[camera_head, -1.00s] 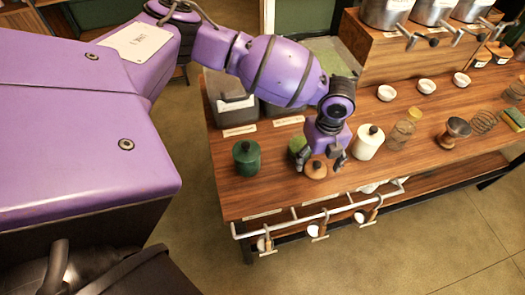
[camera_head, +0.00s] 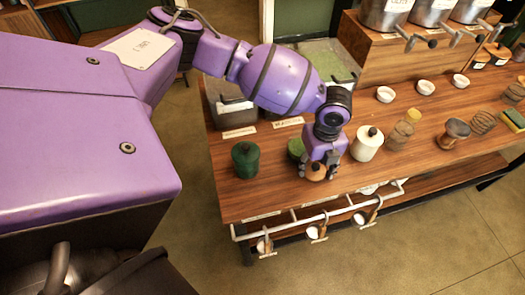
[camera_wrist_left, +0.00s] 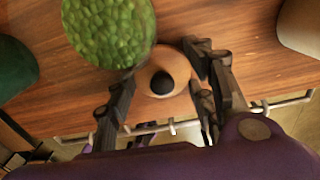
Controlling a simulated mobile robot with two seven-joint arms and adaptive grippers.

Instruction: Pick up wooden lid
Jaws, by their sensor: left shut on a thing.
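The wooden lid (camera_head: 316,171) is round with a dark knob and lies on the wooden counter near its front edge. It also shows in the left wrist view (camera_wrist_left: 181,70), between the finger pads. My left gripper (camera_head: 317,174) points down over the lid with its fingers closed in on it. In the left wrist view the gripper (camera_wrist_left: 163,90) has a finger on each side of the lid. The lid appears at counter level. My right gripper is not in view.
A green-filled open jar (camera_wrist_left: 108,30) stands right beside the lid. A dark green canister (camera_head: 245,160) is to the left and a white canister (camera_head: 367,145) to the right. A white rail (camera_head: 320,210) runs along the counter's front edge.

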